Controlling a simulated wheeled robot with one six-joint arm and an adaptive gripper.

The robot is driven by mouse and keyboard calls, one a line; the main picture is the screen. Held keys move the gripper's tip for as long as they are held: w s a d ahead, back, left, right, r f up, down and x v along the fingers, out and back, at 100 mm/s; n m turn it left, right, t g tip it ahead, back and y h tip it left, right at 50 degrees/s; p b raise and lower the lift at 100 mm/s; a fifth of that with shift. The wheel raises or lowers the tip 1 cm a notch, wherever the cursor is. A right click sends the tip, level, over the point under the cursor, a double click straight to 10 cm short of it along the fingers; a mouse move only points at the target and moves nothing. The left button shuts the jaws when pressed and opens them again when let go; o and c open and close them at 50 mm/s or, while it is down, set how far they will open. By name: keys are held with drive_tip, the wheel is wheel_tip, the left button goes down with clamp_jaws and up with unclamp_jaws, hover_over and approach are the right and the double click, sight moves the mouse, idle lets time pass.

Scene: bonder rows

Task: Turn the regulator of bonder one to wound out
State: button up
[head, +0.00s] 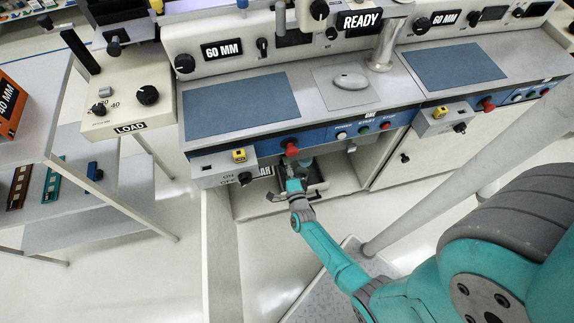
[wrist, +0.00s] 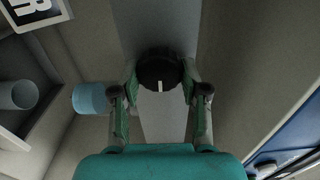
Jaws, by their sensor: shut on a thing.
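The regulator is a round black knob (wrist: 160,68) with a white line mark, on a grey upright strip in the wrist view. The mark points down in that picture, toward my gripper's palm. My gripper (wrist: 160,82) has one finger on each side of the knob and is shut on it. In the head view my gripper (head: 292,182) reaches into the open bay under the front of bonder one (head: 330,100). There the knob is hidden by my arm and the bench edge.
A blue cylinder (wrist: 90,98) is close left of my left finger, and a grey cylinder (wrist: 18,95) lies farther left. A red knob (head: 290,142) and a grey switch box (head: 222,168) overhang the bay. A LOAD box (head: 125,100) stands left.

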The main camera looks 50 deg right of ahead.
drive_tip(key=o, duration=1.1)
drive_tip(key=shift+o, duration=0.2)
drive_tip(key=v, duration=1.2)
drive_tip(key=shift+s, duration=0.1)
drive_tip(key=s+a+r+n+y, duration=0.3)
drive_tip(key=s+a+r+n, duration=0.2)
drive_tip(key=r, duration=0.6)
drive_tip(key=s+a+r+n+y, duration=0.3)
drive_tip(key=s+a+r+n, duration=0.2)
drive_tip(key=s+r+n, duration=0.4)
drive_tip(key=s+a+r+n+y, duration=0.4)
drive_tip(key=s+r+n, duration=0.3)
drive_tip(key=r+n, duration=0.4)
drive_tip(key=shift+s+a+r, duration=0.4)
drive_tip(key=shift+a+r, duration=0.1)
drive_tip(key=shift+r, duration=0.3)
